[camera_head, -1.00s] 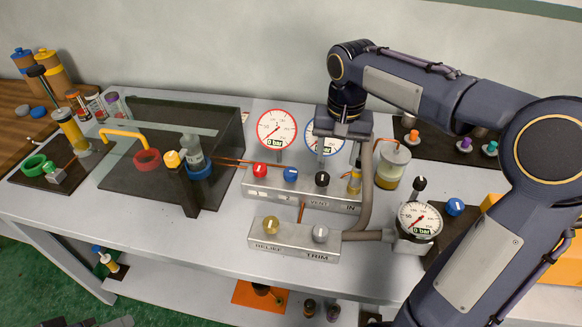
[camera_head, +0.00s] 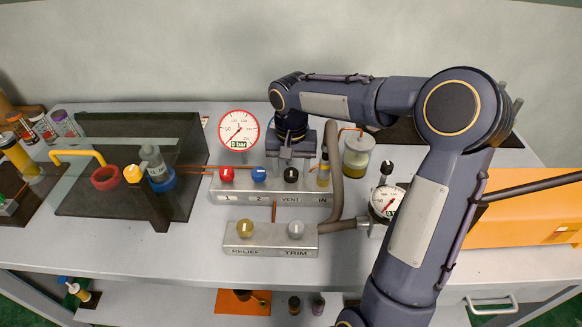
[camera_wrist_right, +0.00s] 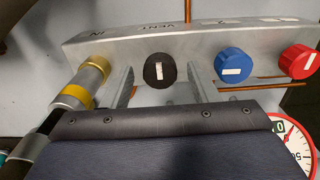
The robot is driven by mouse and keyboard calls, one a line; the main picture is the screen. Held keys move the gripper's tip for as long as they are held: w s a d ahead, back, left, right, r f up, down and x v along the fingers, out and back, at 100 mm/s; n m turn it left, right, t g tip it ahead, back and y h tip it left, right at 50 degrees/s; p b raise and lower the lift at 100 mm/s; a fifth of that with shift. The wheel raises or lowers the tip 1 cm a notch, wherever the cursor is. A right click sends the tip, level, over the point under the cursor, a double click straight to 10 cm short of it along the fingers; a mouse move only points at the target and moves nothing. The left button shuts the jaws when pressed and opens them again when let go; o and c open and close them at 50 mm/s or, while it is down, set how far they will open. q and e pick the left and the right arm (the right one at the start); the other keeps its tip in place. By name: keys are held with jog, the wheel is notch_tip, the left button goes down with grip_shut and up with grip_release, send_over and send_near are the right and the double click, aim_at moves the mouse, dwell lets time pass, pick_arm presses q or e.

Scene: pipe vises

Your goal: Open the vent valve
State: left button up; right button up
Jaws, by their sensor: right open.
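The vent valve is a black knob (camera_head: 291,175) above the word VENT on the front of a metal block (camera_head: 262,199). In the right wrist view the black knob (camera_wrist_right: 159,71) has a white mark standing upright in the picture. My right gripper (camera_head: 291,166) is open just above and behind the knob. In the right wrist view my right gripper's fingers (camera_wrist_right: 165,84) stand on either side of the knob, with gaps at both sides. My left gripper is out of view.
A yellow-banded fitting (camera_wrist_right: 82,83) stands close to the vent knob on the IN side. A hose (camera_head: 334,165) rises beside my gripper. The RELIEF and TRIM block (camera_head: 270,239) is in front.

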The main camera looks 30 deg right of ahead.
jog(key=c, duration=1)
